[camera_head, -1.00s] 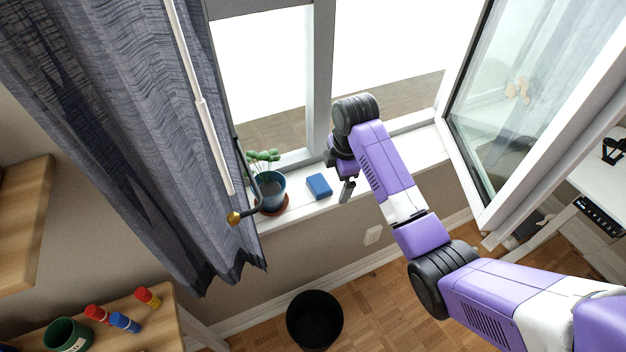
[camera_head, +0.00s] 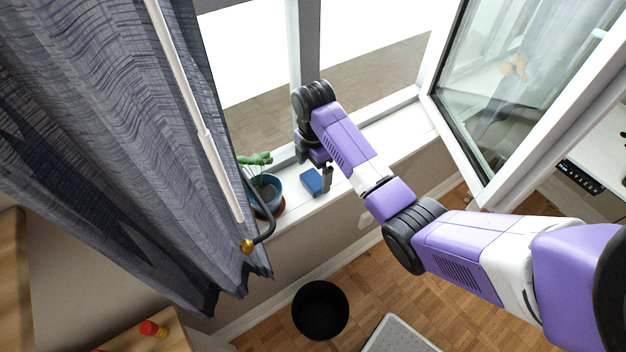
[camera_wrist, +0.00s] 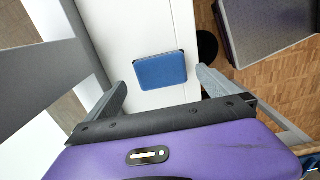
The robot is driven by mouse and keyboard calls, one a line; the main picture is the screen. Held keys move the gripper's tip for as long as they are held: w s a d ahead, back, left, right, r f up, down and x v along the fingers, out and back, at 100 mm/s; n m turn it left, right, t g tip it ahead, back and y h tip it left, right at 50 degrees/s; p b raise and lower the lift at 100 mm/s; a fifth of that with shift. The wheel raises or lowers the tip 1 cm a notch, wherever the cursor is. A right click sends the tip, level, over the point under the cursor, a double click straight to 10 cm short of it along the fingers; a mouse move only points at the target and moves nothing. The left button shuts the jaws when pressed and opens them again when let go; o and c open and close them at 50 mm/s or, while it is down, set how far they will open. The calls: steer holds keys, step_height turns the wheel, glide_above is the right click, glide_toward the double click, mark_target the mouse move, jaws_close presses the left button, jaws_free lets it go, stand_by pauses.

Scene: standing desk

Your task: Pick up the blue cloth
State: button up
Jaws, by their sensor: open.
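The blue cloth (camera_head: 312,181) is a small folded block lying on the white windowsill (camera_head: 296,203). In the wrist view the cloth (camera_wrist: 161,70) lies flat, ahead of and between the spread fingers of my gripper (camera_wrist: 160,88). The fingers are apart with nothing between them, and the cloth looks clear of both. In the head view my gripper (camera_head: 326,177) is at the cloth's right side, partly in front of it. The far finger is hidden there.
A potted plant (camera_head: 264,190) stands on the sill left of the cloth, beside a grey curtain (camera_head: 130,130). An open window sash (camera_head: 500,90) is at the right. A black bin (camera_head: 320,310) stands on the floor below. The sill to the right is clear.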

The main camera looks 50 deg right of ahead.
steer(key=shift+s+f, duration=0.15)
steer(key=shift+f, duration=1.7)
steer(key=c, duration=1.4)
steer(key=shift+r, duration=0.15)
step_height(320, 180, up, 15)
steer(key=p, duration=0.4)
step_height(320, 180, up, 5)
glide_above(314, 180)
